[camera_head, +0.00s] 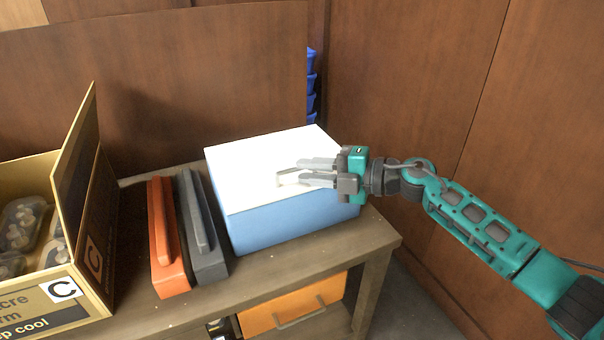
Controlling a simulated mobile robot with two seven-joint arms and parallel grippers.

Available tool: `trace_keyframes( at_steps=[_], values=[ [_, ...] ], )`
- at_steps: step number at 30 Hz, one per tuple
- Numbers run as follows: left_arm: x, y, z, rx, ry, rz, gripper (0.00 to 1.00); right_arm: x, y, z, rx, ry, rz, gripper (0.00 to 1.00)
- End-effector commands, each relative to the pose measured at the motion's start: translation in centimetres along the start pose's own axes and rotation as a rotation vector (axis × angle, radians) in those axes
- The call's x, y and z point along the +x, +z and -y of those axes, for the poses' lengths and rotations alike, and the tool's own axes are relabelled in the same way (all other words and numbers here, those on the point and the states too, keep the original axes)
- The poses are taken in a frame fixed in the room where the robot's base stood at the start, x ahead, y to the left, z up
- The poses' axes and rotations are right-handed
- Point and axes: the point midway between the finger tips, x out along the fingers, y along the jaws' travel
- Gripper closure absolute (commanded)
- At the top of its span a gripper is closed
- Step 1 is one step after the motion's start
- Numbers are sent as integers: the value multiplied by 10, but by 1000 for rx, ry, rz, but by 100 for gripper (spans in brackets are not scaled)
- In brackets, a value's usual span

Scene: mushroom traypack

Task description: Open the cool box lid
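The cool box (285,220) is blue and stands on the right end of the wooden bench. Its white lid (260,155) lies flat on top and is closed. My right gripper (296,171) reaches in from the right over the front right part of the lid. Its two grey fingers point left, with a small gap between them. A pale bit shows by the fingertips; I cannot tell whether it is a handle on the lid or whether the fingers touch it. My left gripper is not in view.
A red-orange lid-like block (167,240) and a dark grey one (203,225) lie left of the cool box. An open cardboard box (85,270) with packed mushrooms stands at far left. An orange drawer (290,305) sits below the bench. Wooden walls stand behind.

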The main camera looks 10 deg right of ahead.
Motion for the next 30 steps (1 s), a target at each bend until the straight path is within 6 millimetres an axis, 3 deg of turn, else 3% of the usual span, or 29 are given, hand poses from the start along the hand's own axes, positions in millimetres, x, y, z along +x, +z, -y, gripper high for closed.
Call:
trace_keyframes(
  at_steps=[6, 15, 22, 30],
  values=[
    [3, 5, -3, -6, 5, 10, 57, 20, 0, 1, 0, 0, 0, 79],
    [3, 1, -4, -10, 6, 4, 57, 22, 0, 0, 1, 0, 0, 79],
    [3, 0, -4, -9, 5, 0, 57, 21, 0, 0, 1, 0, 0, 100],
    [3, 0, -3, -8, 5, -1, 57, 21, 0, 1, 1, -1, 0, 100]
  ],
)
